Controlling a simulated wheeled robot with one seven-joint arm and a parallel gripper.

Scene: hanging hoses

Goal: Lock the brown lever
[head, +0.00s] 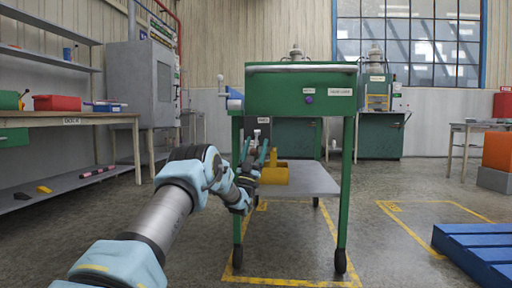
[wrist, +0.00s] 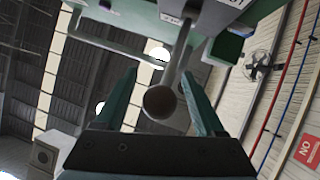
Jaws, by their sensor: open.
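In the wrist view a lever with a round, dull brown-grey knob (wrist: 160,102) points toward the camera. Its rod runs up to a grey labelled block (wrist: 212,14) at the top. My gripper (wrist: 160,80) is open, with one teal finger on each side of the knob and visible gaps between. In the head view my gripper (head: 261,150) reaches under the top box of a green cart (head: 300,92). The lever cannot be clearly made out there behind my fingers.
A yellow bracket (head: 274,174) stands on the cart's grey lower shelf (head: 312,181), close beside my gripper. The green cart legs (head: 237,190) frame the space. A workbench (head: 75,119) is at left and a blue pallet (head: 480,250) at lower right.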

